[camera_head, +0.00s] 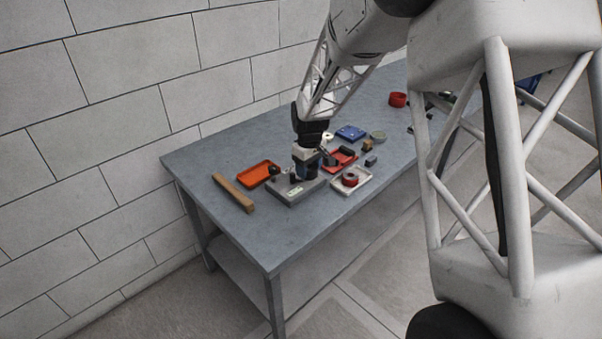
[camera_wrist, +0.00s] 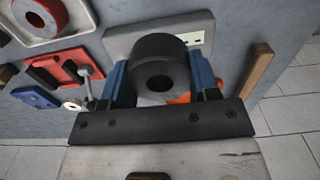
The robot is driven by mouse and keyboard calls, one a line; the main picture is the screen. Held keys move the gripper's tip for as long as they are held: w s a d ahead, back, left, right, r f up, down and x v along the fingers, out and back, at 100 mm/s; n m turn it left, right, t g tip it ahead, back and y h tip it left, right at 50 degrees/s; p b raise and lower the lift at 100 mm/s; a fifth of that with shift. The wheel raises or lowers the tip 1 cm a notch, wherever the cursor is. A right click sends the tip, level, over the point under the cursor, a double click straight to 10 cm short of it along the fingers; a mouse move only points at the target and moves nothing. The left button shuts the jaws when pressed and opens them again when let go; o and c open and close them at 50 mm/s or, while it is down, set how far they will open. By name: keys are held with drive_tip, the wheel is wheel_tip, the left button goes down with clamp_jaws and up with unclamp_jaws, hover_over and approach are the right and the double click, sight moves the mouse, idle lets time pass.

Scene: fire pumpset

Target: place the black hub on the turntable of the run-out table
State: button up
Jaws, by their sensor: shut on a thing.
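My gripper (camera_head: 306,170) is over the grey run-out table (camera_head: 283,189), which has a pale label on its front part. In the wrist view my gripper's two blue fingers (camera_wrist: 162,80) are shut on the sides of the black hub (camera_wrist: 160,65), a thick ring with a round bore. Behind the hub the grey plate of the run-out table (camera_wrist: 118,40) shows. The turntable is hidden behind the hub, and I cannot tell whether the hub touches it. A thin metal post with a ball end (camera_wrist: 86,72) stands beside the left finger.
An orange tray (camera_head: 258,174) and a wooden bar (camera_head: 233,193) lie left of the run-out table. A white tray (camera_head: 363,185) with a red ring lies right of it. A red tray (camera_head: 334,166) and a blue block (camera_head: 351,132) lie behind. The bench's near left is clear.

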drive_tip(key=s+d, duration=0.1)
drive_tip(key=s, duration=0.6)
drive_tip(key=shift+f, duration=0.25)
drive_tip(key=shift+w, duration=0.1)
drive_tip(key=shift+w+a+f, duration=0.25)
drive_tip(key=shift+w+a, duration=0.35)
drive_tip(key=shift+w, duration=1.95)
drive_tip(key=shift+w+a+f, duration=0.25)
drive_tip(key=shift+w+a, duration=0.35)
drive_tip(key=shift+w, duration=2)
drive_tip(key=shift+w+a+f, duration=0.25)
drive_tip(key=shift+w+a, duration=0.35)
drive_tip(key=shift+w, duration=1.95)
drive_tip(key=shift+f, duration=1.75)
drive_tip(key=shift+f, duration=0.1)
drive_tip(key=o, duration=0.9)
drive_tip(key=shift+f, duration=0.1)
